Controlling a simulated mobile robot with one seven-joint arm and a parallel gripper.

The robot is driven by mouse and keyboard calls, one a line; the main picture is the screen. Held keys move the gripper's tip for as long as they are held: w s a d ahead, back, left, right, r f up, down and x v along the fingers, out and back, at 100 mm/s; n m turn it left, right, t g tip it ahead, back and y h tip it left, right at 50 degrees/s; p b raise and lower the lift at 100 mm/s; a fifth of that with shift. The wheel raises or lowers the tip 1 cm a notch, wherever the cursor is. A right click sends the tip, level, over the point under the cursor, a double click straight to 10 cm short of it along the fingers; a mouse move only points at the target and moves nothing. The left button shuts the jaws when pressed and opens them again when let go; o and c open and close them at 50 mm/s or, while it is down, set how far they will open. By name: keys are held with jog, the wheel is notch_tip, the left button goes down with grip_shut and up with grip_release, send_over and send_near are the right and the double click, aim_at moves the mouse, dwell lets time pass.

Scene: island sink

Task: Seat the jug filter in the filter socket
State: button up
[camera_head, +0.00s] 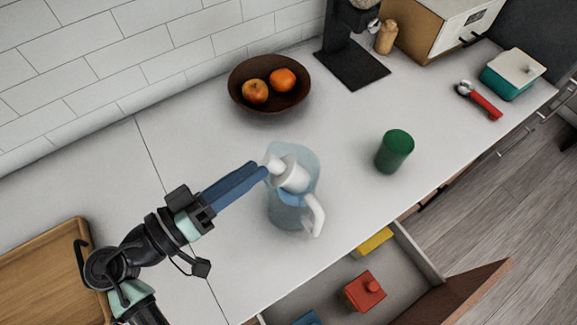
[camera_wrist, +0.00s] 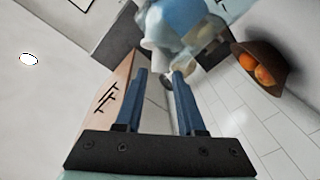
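The jug (camera_head: 291,215) is translucent blue with a white handle and stands on the counter. The jug filter (camera_head: 292,177) is white and shows at the jug's upper part, its narrow end towards my gripper. Its seating in the socket cannot be made out. My gripper (camera_head: 264,171) reaches in from the left, its blue fingertips close to the filter's narrow end. In the wrist view my gripper's fingers (camera_wrist: 159,72) are apart with background visible between them. A blurred white shape, probably the filter (camera_wrist: 165,45), shows just beyond the tips. Contact is unclear.
A brown fruit bowl (camera_head: 240,98) stands behind the jug and a green canister (camera_head: 394,152) to its right. An open drawer (camera_head: 410,280) with coloured blocks lies below the counter edge. A wooden board (camera_head: 40,275) is at left.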

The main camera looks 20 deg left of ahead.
aim_at(267, 159)
jog(key=p+x, duration=0.1)
jog(key=x, duration=0.3)
jog(key=shift+w, duration=0.2)
grip_shut()
